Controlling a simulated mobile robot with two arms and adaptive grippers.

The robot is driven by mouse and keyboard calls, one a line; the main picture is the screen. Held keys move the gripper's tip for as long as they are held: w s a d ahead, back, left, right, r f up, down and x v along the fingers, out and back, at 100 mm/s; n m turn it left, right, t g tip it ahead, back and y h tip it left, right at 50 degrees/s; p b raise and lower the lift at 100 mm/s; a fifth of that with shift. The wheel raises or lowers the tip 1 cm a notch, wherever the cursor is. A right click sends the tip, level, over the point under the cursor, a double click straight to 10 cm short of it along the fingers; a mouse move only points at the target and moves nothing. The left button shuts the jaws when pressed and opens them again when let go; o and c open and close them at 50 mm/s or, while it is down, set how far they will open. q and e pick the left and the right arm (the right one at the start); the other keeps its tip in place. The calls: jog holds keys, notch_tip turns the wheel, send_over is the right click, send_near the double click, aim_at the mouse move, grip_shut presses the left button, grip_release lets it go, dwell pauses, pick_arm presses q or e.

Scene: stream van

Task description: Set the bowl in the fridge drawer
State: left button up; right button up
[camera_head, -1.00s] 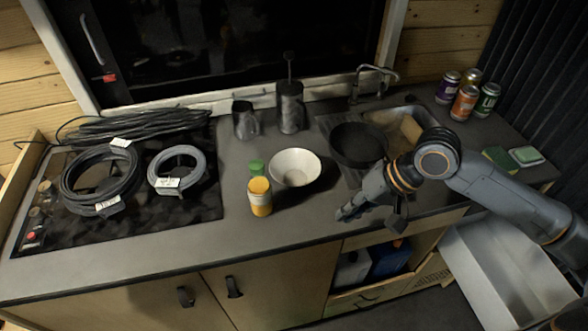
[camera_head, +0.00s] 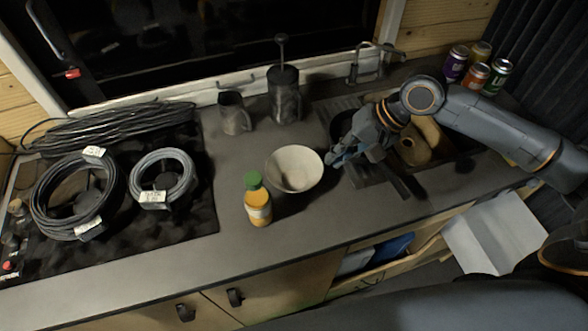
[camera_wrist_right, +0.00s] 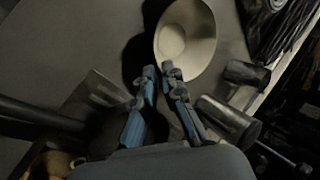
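The white bowl (camera_head: 294,168) sits upright on the grey counter, near its middle. It also shows at the top of the right wrist view (camera_wrist_right: 187,35). My right gripper (camera_head: 336,157) is just right of the bowl. In the right wrist view its two blue fingers (camera_wrist_right: 160,71) are apart, with tips close to the bowl's near rim. I cannot tell whether they touch it, and nothing is clearly held. My left gripper is not in view.
A yellow bottle with a green cap (camera_head: 257,200) stands left of the bowl. A metal mug (camera_head: 234,114) and a French press (camera_head: 284,97) stand behind. My right arm crosses the sink. Several cans (camera_head: 478,70) stand at the back right. Cable coils (camera_head: 75,195) lie left.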

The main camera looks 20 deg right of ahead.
aim_at(315, 171)
jog(key=x, duration=0.3)
jog(key=shift+w+a+f, duration=0.1)
jog(key=shift+w+f, duration=0.2)
jog(key=shift+w+a+f+p, duration=0.15)
jog(key=shift+a+f+p, duration=0.15)
jog(key=shift+f+p, duration=0.2)
jog(key=p+x, duration=0.1)
jog(key=x, duration=0.2)
jog(key=shift+f, duration=0.2)
jog(key=shift+w+a+f, duration=0.15)
jog(key=shift+w+f, duration=0.05)
jog(key=shift+f, duration=0.15)
jog(key=shift+s, duration=0.1)
grip_shut()
jog(key=shift+r, duration=0.15)
